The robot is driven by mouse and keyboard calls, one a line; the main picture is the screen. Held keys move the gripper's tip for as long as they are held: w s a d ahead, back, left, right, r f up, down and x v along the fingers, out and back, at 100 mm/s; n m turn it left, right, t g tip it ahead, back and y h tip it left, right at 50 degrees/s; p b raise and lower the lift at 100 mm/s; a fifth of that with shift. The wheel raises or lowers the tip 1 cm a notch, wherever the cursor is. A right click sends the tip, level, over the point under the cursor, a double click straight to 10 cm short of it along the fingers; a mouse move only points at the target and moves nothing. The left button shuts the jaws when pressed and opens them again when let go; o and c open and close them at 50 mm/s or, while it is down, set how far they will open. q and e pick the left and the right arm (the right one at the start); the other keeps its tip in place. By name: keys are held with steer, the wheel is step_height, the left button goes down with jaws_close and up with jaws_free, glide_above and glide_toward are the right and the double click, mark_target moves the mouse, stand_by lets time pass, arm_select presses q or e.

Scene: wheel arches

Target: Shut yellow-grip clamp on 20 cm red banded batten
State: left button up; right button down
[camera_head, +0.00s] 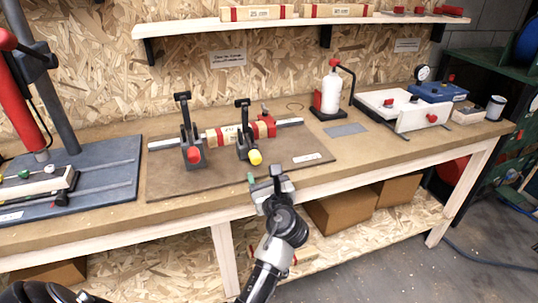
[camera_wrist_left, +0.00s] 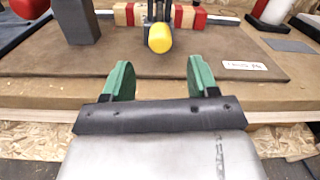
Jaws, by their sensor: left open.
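The yellow-grip clamp (camera_head: 244,143) stands on the brown board, at the right part of the batten. Its yellow grip (camera_head: 255,157) points toward me, and a black bar-shaped part (camera_head: 242,104) rises upright above it. In the left wrist view the yellow grip (camera_wrist_left: 160,38) is straight ahead, beyond the fingertips. The red banded batten (camera_head: 228,133) lies along a metal rail behind the clamps; they hide parts of it. My left gripper (camera_head: 266,179) is open and empty, short of the grip and apart from it. Its green fingers (camera_wrist_left: 160,78) are spread wide. My right gripper is not in view.
A red-grip clamp (camera_head: 189,147) stands left of the yellow-grip one. A white bottle (camera_head: 331,94) in a black-and-red holder is at the back right. A label (camera_head: 307,158) lies on the board. A blue base (camera_head: 110,180) fills the left.

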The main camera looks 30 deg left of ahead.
mark_target(254, 152)
arm_select(q)
steer(key=x, duration=1)
steer(key=shift+a+f, duration=0.15)
steer(key=shift+c, duration=0.4)
jaws_close()
